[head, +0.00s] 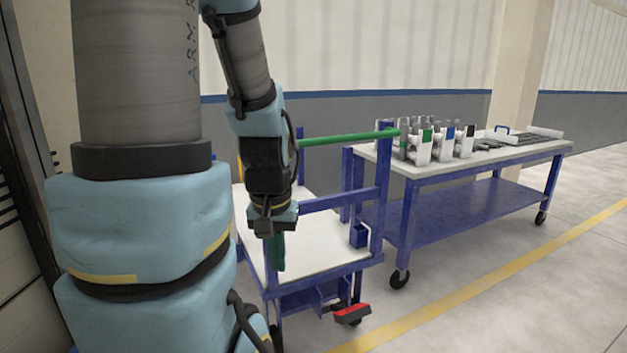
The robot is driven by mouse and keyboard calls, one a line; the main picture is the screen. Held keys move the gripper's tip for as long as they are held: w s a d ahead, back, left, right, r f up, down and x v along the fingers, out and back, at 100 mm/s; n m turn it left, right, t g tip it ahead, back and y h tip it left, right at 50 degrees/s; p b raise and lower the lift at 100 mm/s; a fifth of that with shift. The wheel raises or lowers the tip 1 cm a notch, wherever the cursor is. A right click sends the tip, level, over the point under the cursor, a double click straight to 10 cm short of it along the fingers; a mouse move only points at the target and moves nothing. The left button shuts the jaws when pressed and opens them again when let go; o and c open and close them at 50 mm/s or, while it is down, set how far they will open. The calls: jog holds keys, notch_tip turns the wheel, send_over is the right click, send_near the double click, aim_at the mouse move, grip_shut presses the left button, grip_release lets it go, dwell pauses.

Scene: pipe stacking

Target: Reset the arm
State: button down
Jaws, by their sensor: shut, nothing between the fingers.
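My arm reaches down on the left side of the head view. My gripper (278,262) hangs with its dark green fingers pointing down over the white top of the blue cart (325,262). The fingers are shut and nothing shows between them. Part of the cart lies hidden behind my arm. A green pipe (350,138) lies level across the top of the cart's uprights, apart from my gripper, above and to its right.
A blue wheeled table (480,160) with a pale top stands behind and to the right, holding white and grey fixtures (425,145). A red pedal-like part (352,313) sticks out low at the cart. The floor at right is clear, with a yellow line (480,285).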

notch_tip(320, 180, up, 14)
jog(key=p, duration=1.2)
jog(key=shift+r, duration=0.15)
